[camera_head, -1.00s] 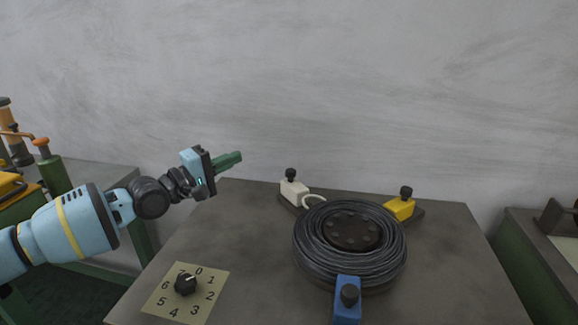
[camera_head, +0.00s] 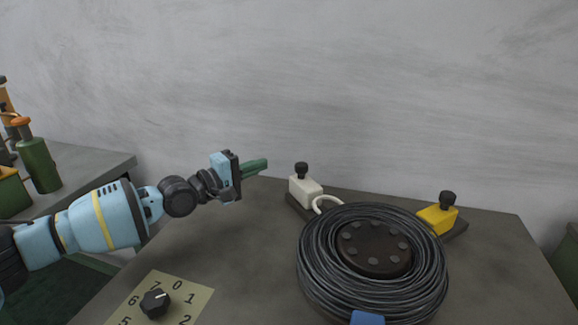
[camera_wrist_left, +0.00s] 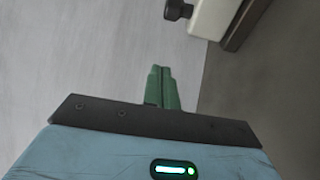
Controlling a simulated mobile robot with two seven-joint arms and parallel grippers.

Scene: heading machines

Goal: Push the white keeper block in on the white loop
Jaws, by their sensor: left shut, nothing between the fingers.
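The white keeper block (camera_head: 306,189), with a black knob on top, sits on a dark base at the back of the table. The white loop (camera_head: 327,204) lies just right of it, against the coil of dark wire (camera_head: 312,258). My left gripper (camera_head: 256,167) has green fingers, shut and empty, in the air to the left of the white block and apart from it. In the left wrist view the shut fingers (camera_wrist_left: 162,88) point toward the wall, and the white block (camera_wrist_left: 211,17) shows at the top right, partly cut off. My right gripper is not in view.
A yellow block (camera_head: 437,219) with a black knob stands behind the coil at right. A blue block (camera_head: 367,318) is cut off at the front. A numbered dial (camera_head: 155,302) lies at front left. The table between dial and coil is clear.

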